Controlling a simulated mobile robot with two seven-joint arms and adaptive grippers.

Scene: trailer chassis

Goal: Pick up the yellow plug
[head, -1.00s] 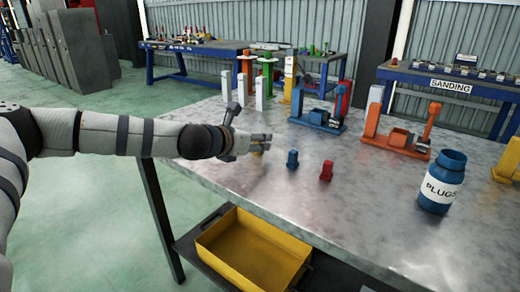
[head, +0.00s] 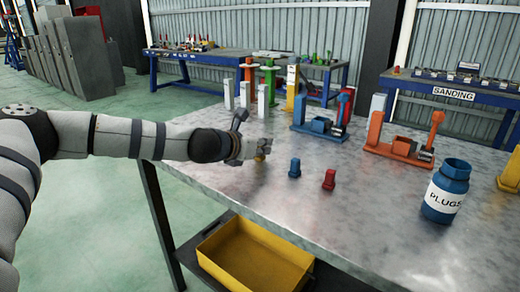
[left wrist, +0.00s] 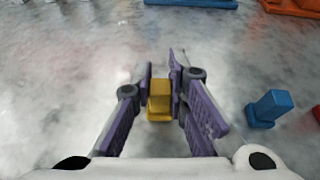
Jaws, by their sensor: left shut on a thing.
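The yellow plug (left wrist: 159,100) is between the two purple-padded fingers of my left gripper (left wrist: 160,85) in the left wrist view. The fingers are shut on it. I cannot tell whether the plug touches the tabletop. My right gripper is not in view.
A blue plug (head: 295,168) and a red plug (head: 329,179) stand to the right on the metal table (head: 370,215). A blue jar labelled PLUGS (head: 445,192) stands further right. Orange (head: 395,147) and blue (head: 318,127) fixtures stand behind. A yellow bin (head: 255,260) is below the table.

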